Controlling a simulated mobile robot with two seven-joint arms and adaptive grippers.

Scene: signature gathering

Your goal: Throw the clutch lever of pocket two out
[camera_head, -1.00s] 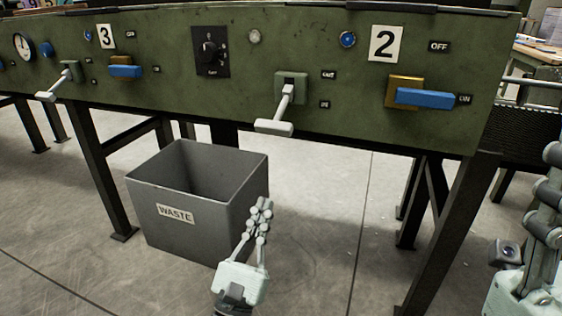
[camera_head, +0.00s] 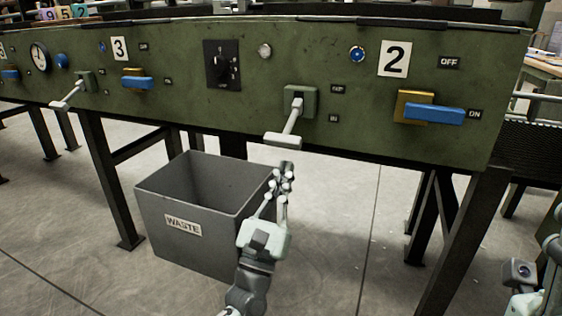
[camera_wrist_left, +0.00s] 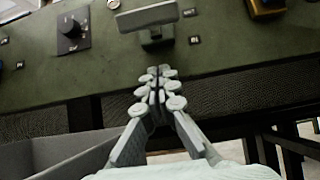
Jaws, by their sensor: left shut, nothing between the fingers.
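The clutch lever of pocket two (camera_head: 291,125) is a pale T-handled lever on the green panel, left of the "2" plate (camera_head: 395,59). In the left wrist view the lever's crossbar (camera_wrist_left: 149,17) is at the top, beyond the fingertips. My left gripper (camera_head: 285,172) is shut and empty, just below the crossbar and apart from it as far as I can tell. It also shows in the left wrist view (camera_wrist_left: 158,74). My right gripper is not seen; only part of that arm shows at the right edge.
A grey waste bin (camera_head: 183,226) stands on the floor behind and left of my left gripper. A blue-handled switch (camera_head: 434,113) sits right of the lever, by OFF and ON labels. A black dial (camera_head: 222,66) is to its left. Pocket three's lever (camera_head: 68,97) is further left.

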